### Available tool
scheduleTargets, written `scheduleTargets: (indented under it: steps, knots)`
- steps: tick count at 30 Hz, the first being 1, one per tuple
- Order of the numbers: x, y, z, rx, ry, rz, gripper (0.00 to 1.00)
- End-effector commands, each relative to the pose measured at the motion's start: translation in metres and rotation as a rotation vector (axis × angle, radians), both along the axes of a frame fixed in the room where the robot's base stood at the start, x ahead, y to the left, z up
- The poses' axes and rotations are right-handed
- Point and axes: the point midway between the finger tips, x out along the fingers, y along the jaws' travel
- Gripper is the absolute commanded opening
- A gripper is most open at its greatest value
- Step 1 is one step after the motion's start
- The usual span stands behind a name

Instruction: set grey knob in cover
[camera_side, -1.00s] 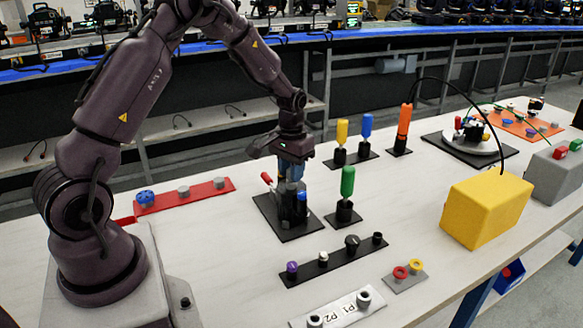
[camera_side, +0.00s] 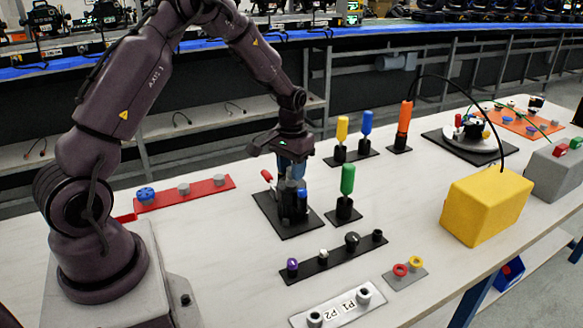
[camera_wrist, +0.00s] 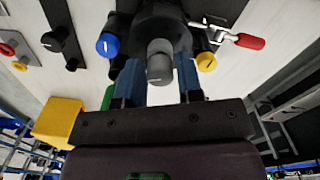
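The grey knob (camera_wrist: 159,62) shows in the wrist view, at the near side of a dark round body (camera_wrist: 165,25) that looks like the cover. How deep it sits cannot be told. My gripper (camera_wrist: 160,88) has its two blue fingers on either side of the knob, with a narrow gap visible at each side. In the side view my gripper (camera_side: 290,175) points down over the dark fixture (camera_side: 286,195) on a black base plate (camera_side: 268,221). The knob is not clearly visible there.
A red-handled clamp (camera_side: 267,176) and a blue knob (camera_side: 303,201) are on the fixture. A green-handled piece (camera_side: 347,180) stands close at right. A black strip (camera_side: 328,260) with several knobs lies in front. A red strip (camera_side: 205,192) lies at left; a yellow box (camera_side: 487,208) at right.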

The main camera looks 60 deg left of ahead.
Motion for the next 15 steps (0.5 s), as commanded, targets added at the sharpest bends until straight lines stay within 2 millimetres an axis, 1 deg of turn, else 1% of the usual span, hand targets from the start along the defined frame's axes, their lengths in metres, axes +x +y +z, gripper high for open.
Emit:
scheduleTargets:
  steps: [12, 13, 14, 15]
  knots:
    - [0.0, 0.0, 0.0, 0.0, 0.0, 0.0, 0.34]
    - [0.0, 0.0, 0.0, 0.0, 0.0, 0.0, 0.38]
    - [0.0, 0.0, 0.0, 0.0, 0.0, 0.0, 0.45]
    - [0.0, 0.0, 0.0, 0.0, 0.0, 0.0, 0.54]
